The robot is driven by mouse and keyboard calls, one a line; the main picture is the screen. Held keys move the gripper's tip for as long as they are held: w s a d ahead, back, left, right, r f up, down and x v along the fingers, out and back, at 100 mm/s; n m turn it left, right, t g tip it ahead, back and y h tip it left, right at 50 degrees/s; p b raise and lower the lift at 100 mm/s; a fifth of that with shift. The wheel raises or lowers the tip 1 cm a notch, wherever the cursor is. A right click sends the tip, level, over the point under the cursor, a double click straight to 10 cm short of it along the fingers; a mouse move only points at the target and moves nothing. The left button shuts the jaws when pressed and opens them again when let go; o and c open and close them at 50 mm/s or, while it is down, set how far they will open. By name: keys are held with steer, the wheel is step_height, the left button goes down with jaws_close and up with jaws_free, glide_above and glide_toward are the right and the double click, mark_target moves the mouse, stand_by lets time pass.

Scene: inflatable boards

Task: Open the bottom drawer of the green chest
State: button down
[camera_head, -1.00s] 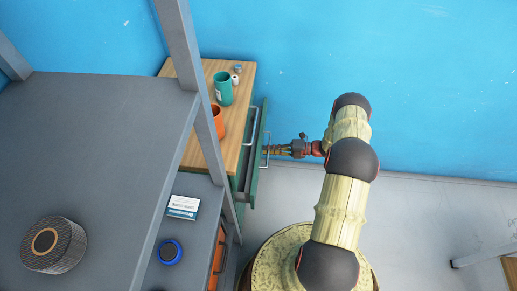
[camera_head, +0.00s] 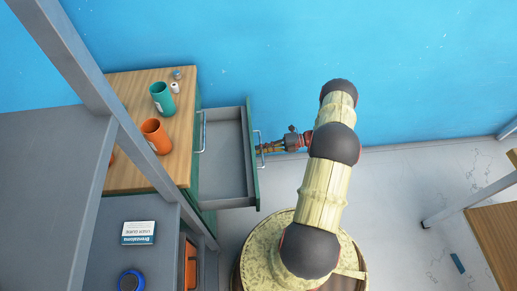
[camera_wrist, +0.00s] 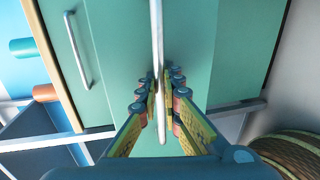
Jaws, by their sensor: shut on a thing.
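The green chest (camera_head: 194,165) has a wooden top and stands against the blue wall. A grey-lined drawer (camera_head: 225,160) stands out from it, well open and empty inside. It sits below a shut drawer whose handle (camera_head: 203,131) shows at the chest's face. My gripper (camera_head: 262,149) is at the open drawer's front, shut on its metal bar handle (camera_wrist: 157,40). In the wrist view its fingers lie on both sides of the bar, in front of the green drawer front (camera_wrist: 215,50). Whether any drawer lies lower is hidden.
A teal cup (camera_head: 162,98), an orange cup (camera_head: 156,136) and small items stand on the chest top. A grey shelf unit (camera_head: 50,170) stands close at left, holding a booklet (camera_head: 139,233). A wooden table (camera_head: 495,225) is at far right. Floor between is mostly clear.

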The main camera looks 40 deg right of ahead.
steer(key=c, duration=2.2)
jaws_free()
steer(key=shift+c, duration=0.2)
steer(key=v, duration=1.2)
steer(key=shift+f, duration=0.1)
